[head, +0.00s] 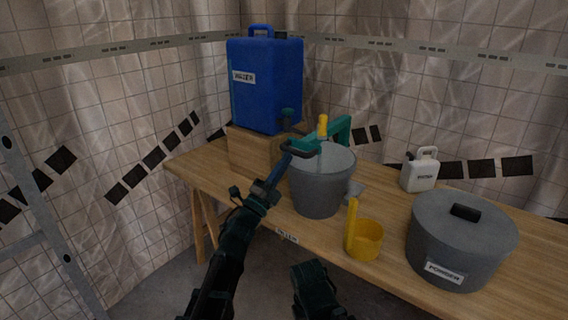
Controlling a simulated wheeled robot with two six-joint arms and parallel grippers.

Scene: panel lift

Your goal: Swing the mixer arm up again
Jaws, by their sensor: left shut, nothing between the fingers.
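The teal mixer arm (340,130) reaches over the grey bucket (317,192) and looks lowered at its rim. A yellow upright grip (323,126) stands on it. The bucket stands on the wooden table. My left gripper (298,149) is shut and empty at the bucket's left rim, just left of and below the yellow grip. I cannot tell whether it touches the mixer arm. The inside of the bucket is mostly hidden. Of my right arm only a dark part shows at the bottom; its fingers do not show.
A blue water canister (266,85) with a dark tap stands on a wooden box (250,152) behind my left gripper. A yellow scoop cup (364,240), a grey lidded powder pot (462,240) and a white jug (420,170) stand right on the table (400,278). A grey ladder-like frame (45,225) is far left.

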